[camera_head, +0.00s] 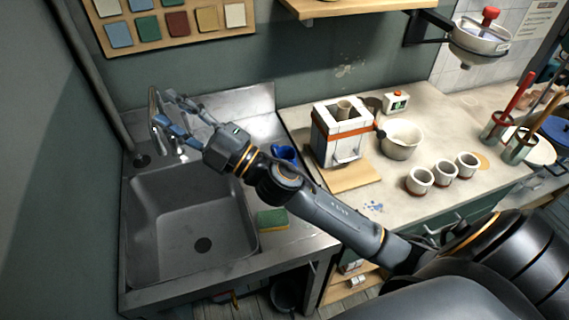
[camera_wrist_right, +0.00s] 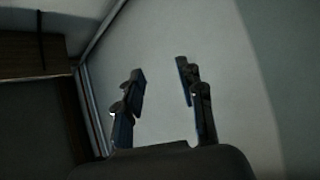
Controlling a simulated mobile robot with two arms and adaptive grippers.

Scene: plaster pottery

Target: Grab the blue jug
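The blue jug (camera_head: 284,153) stands on the metal sink unit, right of the basin and close to the counter's left edge. My right forearm passes in front of it and hides its lower part. My right gripper (camera_head: 166,100) is above the back left of the sink, near the tap, well left of the jug and apart from it. In the right wrist view its two fingers (camera_wrist_right: 160,72) stand apart with nothing between them, facing a plain wall. The jug does not show in that view. My left gripper is not in view.
The sink basin (camera_head: 185,210) is empty. A green and yellow sponge (camera_head: 272,219) lies on its right rim. On the counter stand a white boxy device (camera_head: 342,133), a white bowl (camera_head: 401,139) and several small cups. A wooden shelf (camera_head: 350,6) hangs above.

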